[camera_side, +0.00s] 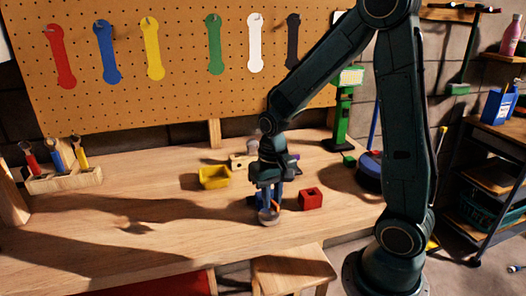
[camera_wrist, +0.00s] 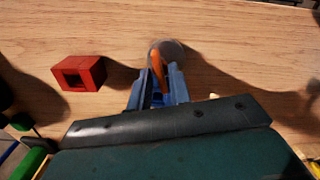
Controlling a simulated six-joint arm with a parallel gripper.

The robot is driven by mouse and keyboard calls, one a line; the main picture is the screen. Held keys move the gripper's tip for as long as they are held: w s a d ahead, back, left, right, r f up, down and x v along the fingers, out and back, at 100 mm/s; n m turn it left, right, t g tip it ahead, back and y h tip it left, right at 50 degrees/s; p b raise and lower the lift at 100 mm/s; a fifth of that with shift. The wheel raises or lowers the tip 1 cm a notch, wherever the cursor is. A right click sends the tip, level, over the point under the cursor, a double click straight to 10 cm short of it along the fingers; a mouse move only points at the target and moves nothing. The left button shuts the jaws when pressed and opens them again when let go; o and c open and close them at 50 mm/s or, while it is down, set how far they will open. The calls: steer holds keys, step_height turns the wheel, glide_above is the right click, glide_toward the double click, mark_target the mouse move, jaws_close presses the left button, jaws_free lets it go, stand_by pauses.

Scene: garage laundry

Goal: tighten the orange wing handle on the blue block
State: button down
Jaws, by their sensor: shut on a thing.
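The orange wing handle (camera_wrist: 158,65) shows between the two fingertips of my gripper (camera_wrist: 161,72) in the wrist view. My gripper is shut on it, pointing down at the bench. A round grey disc (camera_wrist: 178,49) lies around the far end of the handle, and it also shows below my gripper (camera_side: 267,203) in the side view (camera_side: 268,218). Blue surfaces show at and between the fingers; I cannot clearly tell the blue block from the fingers. Most of the block is hidden, and the handle's turn angle cannot be read.
A red block with a square hole (camera_side: 311,199) stands close to the right in the side view, and left in the wrist view (camera_wrist: 80,73). A green post (camera_side: 342,115) stands behind right. The bench's front left is clear.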

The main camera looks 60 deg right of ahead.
steer(key=c, duration=1.5)
jaws_free()
steer(key=shift+c, duration=0.2)
steer(key=shift+r, duration=0.2)
step_height(320, 180, up, 14)
steer(key=shift+f, duration=0.25)
steer(key=c, duration=0.6)
steer(key=shift+w+a+f, duration=0.4)
steer(key=shift+a+f, duration=0.15)
jaws_close()
steer(key=m+t+h, duration=0.1)
steer(key=h, duration=0.6)
glide_toward(272, 200)
steer(key=w+a+r, duration=0.1)
steer(key=w+a, duration=0.3)
steer(key=a, duration=0.1)
steer(key=shift+w+a, duration=0.2)
steer(key=shift+a, duration=0.2)
